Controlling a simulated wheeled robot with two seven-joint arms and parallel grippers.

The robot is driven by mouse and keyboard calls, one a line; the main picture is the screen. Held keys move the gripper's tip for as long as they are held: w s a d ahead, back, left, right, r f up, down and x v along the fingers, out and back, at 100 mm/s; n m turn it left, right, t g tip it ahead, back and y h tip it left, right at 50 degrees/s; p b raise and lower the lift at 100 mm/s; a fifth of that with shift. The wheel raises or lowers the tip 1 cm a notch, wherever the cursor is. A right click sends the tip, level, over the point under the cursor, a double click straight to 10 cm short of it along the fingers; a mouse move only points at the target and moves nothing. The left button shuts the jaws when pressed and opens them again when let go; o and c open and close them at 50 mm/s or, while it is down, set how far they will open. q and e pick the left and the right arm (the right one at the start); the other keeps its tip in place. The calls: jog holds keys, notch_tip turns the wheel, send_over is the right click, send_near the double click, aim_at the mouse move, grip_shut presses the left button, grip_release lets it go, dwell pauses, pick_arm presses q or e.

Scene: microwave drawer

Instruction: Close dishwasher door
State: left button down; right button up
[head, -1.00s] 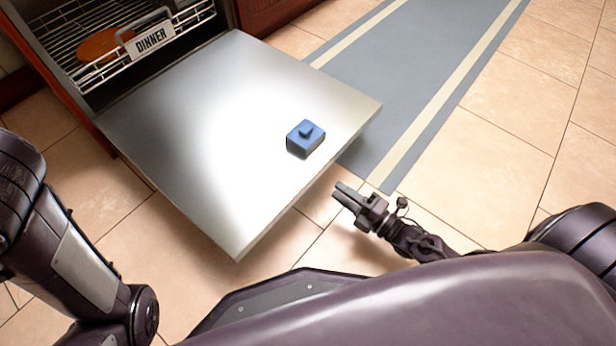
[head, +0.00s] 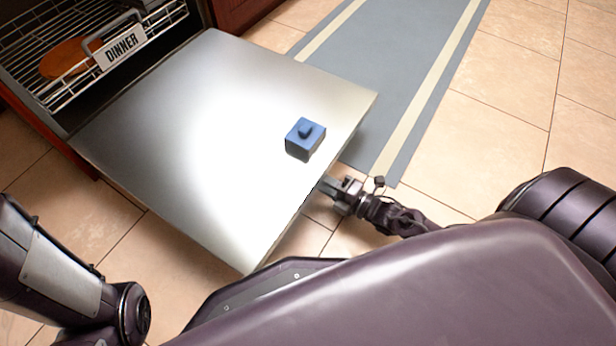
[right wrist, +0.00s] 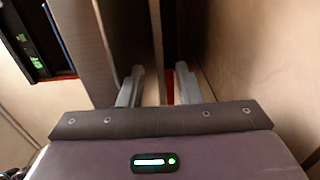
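The dishwasher door (head: 150,140) hangs open and lies about flat, a grey metal panel reaching out from the cabinet toward me. My right gripper (head: 326,187) is at the door's near right edge in the head view, with its tips close to or just under that edge. In the right wrist view its two fingers (right wrist: 158,88) stand apart. I see nothing clearly held between them, and contact with the door cannot be told. My left arm shows at the left of the head view, but its gripper is out of frame.
A blue block with a knob (head: 305,139) rests on the open door near its right edge. Inside the dishwasher, a wire rack (head: 40,45) holds an orange-brown plate (head: 66,58) and a "DINNER" sign (head: 122,47). A grey-blue runner (head: 410,70) lies on the tiled floor at right.

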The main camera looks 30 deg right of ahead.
jog(key=shift+b+x, duration=0.65)
jog(key=shift+x, duration=1.05)
jog(key=shift+c, duration=0.3)
grip_shut()
